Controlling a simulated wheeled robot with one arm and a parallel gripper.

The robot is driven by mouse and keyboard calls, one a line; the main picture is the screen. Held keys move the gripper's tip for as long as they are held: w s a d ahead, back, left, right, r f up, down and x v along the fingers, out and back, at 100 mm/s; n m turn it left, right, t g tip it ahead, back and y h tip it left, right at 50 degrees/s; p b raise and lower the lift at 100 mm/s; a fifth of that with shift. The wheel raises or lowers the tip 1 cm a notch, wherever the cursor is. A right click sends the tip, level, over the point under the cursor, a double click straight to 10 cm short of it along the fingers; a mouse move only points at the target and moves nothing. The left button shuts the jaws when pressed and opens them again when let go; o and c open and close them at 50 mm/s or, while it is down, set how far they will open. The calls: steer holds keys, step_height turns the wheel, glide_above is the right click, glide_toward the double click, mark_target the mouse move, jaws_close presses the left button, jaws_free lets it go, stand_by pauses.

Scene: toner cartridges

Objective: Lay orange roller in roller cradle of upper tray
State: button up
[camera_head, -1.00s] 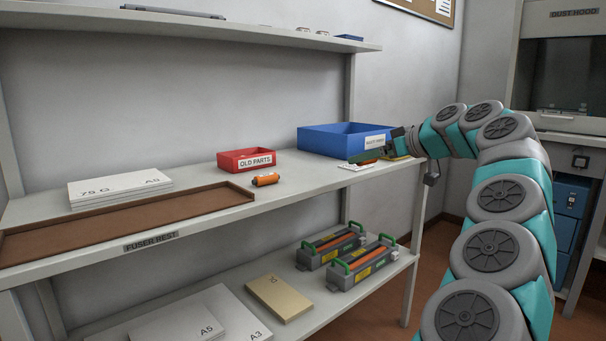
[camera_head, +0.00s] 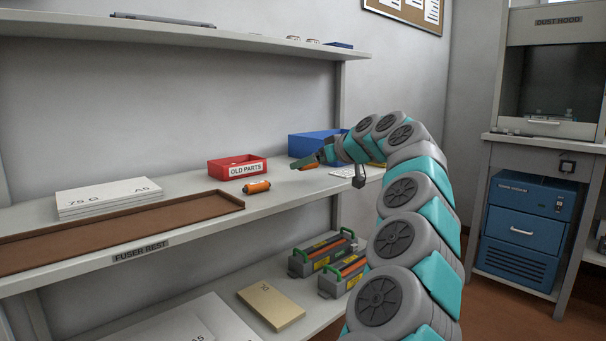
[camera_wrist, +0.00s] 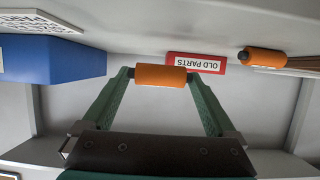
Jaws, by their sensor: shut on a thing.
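My gripper (camera_head: 305,163) has green fingers and is shut on an orange roller (camera_wrist: 161,76) with dark ends. The wrist view shows one fingertip at each end of it. In the head view it appears over the middle shelf, right of the red box. A second orange roller (camera_head: 257,186) lies on that shelf in front of the red box; it also shows in the wrist view (camera_wrist: 262,57). Two grey units (camera_head: 322,254) with green handles and orange rollers stand on the lower shelf, the nearer one partly hidden by my arm. I cannot make out an empty roller cradle.
A red OLD PARTS box (camera_head: 236,171) and a blue bin (camera_head: 308,143) stand on the middle shelf. A brown FUSER REST tray (camera_head: 120,214) lies at left, with a paper stack (camera_head: 108,197) behind it. A tan box (camera_head: 270,304) lies below. A dust hood (camera_head: 552,75) stands at right.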

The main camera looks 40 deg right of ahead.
mark_target(304, 183)
steer(key=shift+w+a+f, duration=0.1)
steer(key=shift+w+a, duration=0.1)
steer(key=shift+w, duration=0.3)
steer(key=shift+w+a+f, duration=0.1)
steer(key=shift+w+a, duration=0.1)
steer(key=shift+w, duration=0.3)
steer(key=shift+w+f, duration=0.15)
steer(key=shift+f, duration=1.3)
steer(key=shift+f+b, duration=0.15)
steer(key=shift+b, duration=0.15)
steer(key=shift+f, duration=0.1)
steer(key=o, duration=1)
